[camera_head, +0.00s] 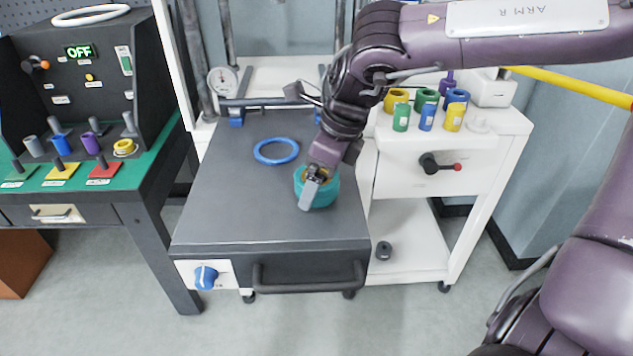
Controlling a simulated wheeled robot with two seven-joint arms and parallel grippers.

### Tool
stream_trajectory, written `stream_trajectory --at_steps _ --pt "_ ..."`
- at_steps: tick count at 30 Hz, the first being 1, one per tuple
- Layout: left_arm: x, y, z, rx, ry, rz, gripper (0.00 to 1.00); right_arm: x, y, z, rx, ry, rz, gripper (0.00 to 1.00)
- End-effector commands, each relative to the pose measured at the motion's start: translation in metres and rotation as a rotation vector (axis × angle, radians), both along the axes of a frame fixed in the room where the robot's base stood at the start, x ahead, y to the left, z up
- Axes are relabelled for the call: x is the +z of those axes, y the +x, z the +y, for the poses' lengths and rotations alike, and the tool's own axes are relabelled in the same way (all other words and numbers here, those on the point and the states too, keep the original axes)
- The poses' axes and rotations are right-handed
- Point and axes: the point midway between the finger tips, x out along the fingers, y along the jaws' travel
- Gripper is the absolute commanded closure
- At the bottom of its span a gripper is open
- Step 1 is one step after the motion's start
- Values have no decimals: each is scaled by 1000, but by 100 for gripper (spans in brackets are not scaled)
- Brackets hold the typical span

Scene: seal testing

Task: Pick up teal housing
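The teal housing (325,197) is a round, ring-like part on the dark grey top of the middle cart, near its right side. Something yellow shows inside its opening. My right gripper (309,192) comes down over it from the upper right, with a finger over the housing's left front rim. The gripper hides part of the housing. The frame is too small to tell whether the fingers are closed on it. My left gripper is not in view.
A blue ring (276,151) lies left of the housing on the dark cart top (222,200). A white cart (510,122) at right holds several coloured rings and cylinders. A control panel (75,75) reading OFF stands left. The dark top's front left is clear.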

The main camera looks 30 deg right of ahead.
Motion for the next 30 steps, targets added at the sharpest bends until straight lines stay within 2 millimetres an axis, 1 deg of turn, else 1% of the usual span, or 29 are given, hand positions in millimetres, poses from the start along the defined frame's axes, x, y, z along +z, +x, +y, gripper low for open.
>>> stream_trajectory --at_steps 1,4,11,21,24,30 --pt "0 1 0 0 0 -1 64 -7 1 2 1 2 2 7" --pt "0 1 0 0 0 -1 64 -12 3 3 0 1 -1 7" --pt "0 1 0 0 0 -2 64 -13 4 3 0 0 -2 7" --pt "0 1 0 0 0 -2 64 -13 3 3 0 0 -2 52" --pt "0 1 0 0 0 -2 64 -12 4 3 -1 1 -4 63" --pt "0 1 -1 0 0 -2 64 -11 4 3 -1 1 -4 63"
